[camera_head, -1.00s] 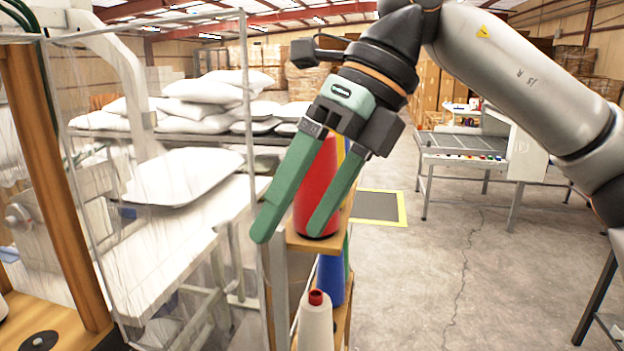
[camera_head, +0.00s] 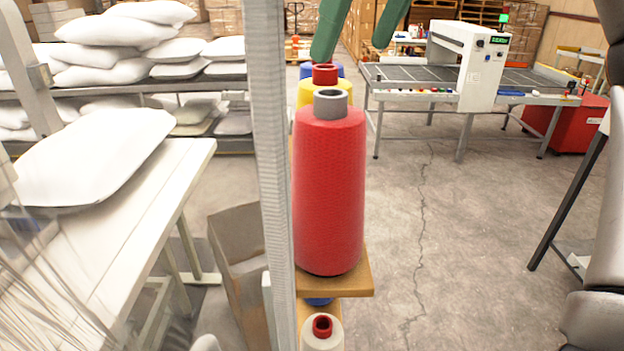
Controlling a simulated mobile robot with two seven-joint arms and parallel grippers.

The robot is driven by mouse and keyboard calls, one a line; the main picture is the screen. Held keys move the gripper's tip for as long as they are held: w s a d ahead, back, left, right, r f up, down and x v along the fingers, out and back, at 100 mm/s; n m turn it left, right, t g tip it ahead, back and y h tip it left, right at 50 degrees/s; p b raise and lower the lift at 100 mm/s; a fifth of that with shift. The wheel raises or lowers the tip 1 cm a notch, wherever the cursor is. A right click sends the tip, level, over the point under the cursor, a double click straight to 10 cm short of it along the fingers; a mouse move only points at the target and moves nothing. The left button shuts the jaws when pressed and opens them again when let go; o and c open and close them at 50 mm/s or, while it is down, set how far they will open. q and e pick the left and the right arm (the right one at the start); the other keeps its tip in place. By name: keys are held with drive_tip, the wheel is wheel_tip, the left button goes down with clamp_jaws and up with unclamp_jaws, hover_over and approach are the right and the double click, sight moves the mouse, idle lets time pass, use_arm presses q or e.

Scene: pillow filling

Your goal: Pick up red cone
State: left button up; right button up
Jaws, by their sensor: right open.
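The red cone (camera_head: 329,190) is a large upright thread cone with a grey top. It stands on a small wooden shelf (camera_head: 350,281), just right of a grey metal post. My right gripper (camera_head: 352,52) shows only as two green fingers at the top edge. The fingers are apart, with nothing seen between them. In the picture they lie above the cone's top and do not overlap it. The rest of the gripper is out of frame. My left gripper is not in view.
A yellow cone (camera_head: 311,93) and a blue cone (camera_head: 306,70) stand behind the red one. A white cone (camera_head: 322,340) is below. The grey post (camera_head: 271,170) borders the shelf on the left. A white pillow (camera_head: 95,158) lies on a table.

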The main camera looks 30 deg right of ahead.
sight(338, 94)
drive_tip(key=x, duration=0.6)
drive_tip(key=shift+s+f, duration=0.1)
drive_tip(key=shift+s, duration=0.05)
drive_tip(key=shift+b+x, duration=1.05)
drive_tip(key=shift+x, duration=1.95)
drive_tip(key=shift+a, duration=0.1)
drive_tip(key=shift+c, duration=0.2)
clamp_jaws()
